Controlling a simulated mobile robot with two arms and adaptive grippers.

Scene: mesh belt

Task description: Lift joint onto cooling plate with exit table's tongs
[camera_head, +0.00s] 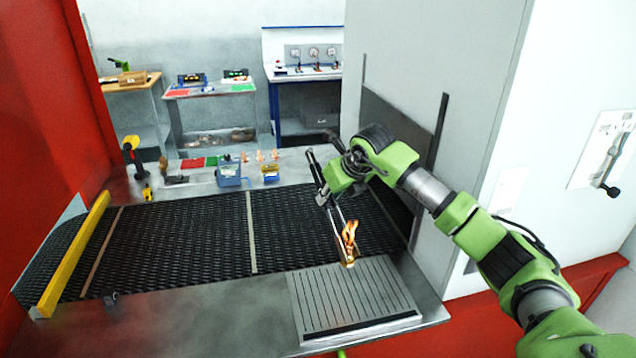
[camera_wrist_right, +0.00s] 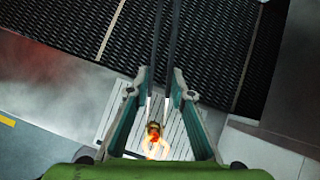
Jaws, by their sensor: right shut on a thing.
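My right gripper (camera_head: 326,192) is shut on the tongs (camera_head: 337,222), whose long dark handles also show in the right wrist view (camera_wrist_right: 175,40). The joint (camera_head: 348,263), a small brass-coloured piece with flames on it, is at the lower end of the tongs. It glows orange in the right wrist view (camera_wrist_right: 153,132). In the head view it appears at the back edge of the grooved grey cooling plate (camera_head: 358,308); I cannot tell whether it touches the plate. The plate's grooves show behind it in the wrist view. My left gripper is not in view.
The black mesh belt (camera_head: 190,240) runs behind the plate, with a yellow bar (camera_head: 75,255) across its left end. A white cabinet wall (camera_head: 480,120) stands close to the right. Small items, including a blue box (camera_head: 229,176), stand behind the belt. The plate's surface is clear.

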